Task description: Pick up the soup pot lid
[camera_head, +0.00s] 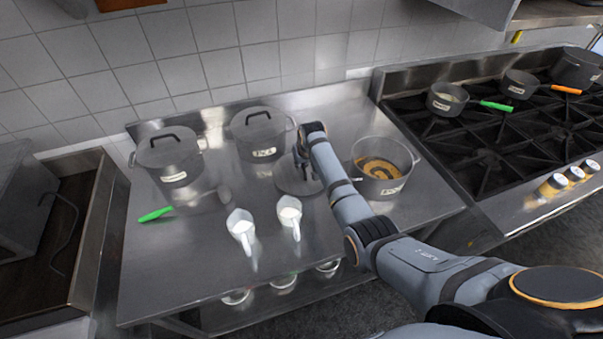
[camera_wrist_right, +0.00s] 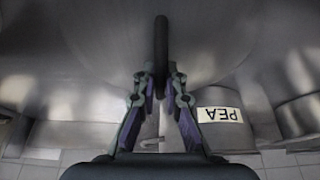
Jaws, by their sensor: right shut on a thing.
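A round grey metal lid (camera_head: 290,184) is at the steel table's middle, left of an open soup pot (camera_head: 398,181) with brownish-orange soup. My right gripper (camera_head: 307,163) is over the lid and partly covers it. In the right wrist view, the fingertips of my right gripper (camera_wrist_right: 160,76) are shut on the lid's dark handle (camera_wrist_right: 161,42), and the lid (camera_wrist_right: 215,50) spreads behind it. Whether the lid rests on the table or is slightly raised is hard to tell. My left gripper is not in view.
Two lidded pots (camera_head: 262,148) (camera_head: 168,178) stand at the back and left; the one nearest my gripper is labelled PEA. A stove (camera_head: 515,148) with several pans is at right.

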